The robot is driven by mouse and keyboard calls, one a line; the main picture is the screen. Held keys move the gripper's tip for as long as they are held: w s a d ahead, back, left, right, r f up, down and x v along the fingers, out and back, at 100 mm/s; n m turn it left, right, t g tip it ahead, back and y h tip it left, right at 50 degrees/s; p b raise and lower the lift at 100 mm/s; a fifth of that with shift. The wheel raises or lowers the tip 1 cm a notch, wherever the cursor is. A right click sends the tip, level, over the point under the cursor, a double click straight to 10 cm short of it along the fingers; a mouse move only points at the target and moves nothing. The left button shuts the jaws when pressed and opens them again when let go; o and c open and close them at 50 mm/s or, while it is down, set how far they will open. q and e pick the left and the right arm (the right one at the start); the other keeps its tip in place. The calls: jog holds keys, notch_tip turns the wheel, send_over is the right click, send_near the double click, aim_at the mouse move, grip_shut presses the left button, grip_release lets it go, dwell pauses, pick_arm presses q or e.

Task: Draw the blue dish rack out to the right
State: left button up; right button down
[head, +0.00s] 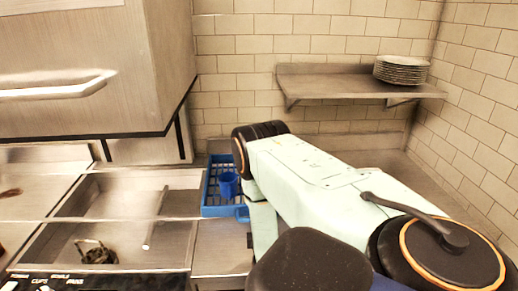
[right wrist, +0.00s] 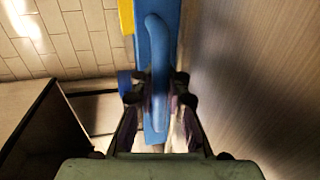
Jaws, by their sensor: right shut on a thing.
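The blue dish rack (head: 209,200) stands on the steel counter at the right of the sink, in the middle of the head view. A blue cup (head: 228,185) stands in it. My right arm covers the area right of the rack. In the right wrist view my right gripper (right wrist: 160,96) is shut on the rack's blue handle (right wrist: 157,45), one finger on each side. The jaws of that gripper are hidden behind the arm in the head view. My left gripper is in neither view.
A steel sink (head: 120,195) lies left of the rack, with a dark tangled thing (head: 95,252) in it. A steel hood-like cabinet (head: 75,70) hangs at the left. A wall shelf (head: 325,85) holds a stack of plates (head: 400,69). Counter shows behind my arm.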

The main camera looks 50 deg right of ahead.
jog(key=c, duration=1.7)
grip_release()
jog(key=shift+s+f, duration=0.2)
jog(key=shift+s, duration=0.15)
jog(key=o, duration=0.3)
jog(key=shift+s+a+r, duration=0.1)
jog(key=shift+a+r, duration=0.05)
jog(key=shift+r, duration=0.05)
jog(key=shift+o, duration=0.2)
jog(key=shift+w, duration=0.2)
jog(key=shift+s+a, duration=0.15)
jog(key=v, duration=1.1)
jog(key=shift+s+a+r, duration=0.1)
jog(key=shift+s+a, duration=0.1)
jog(key=shift+s, duration=0.1)
jog(key=shift+d, duration=0.1)
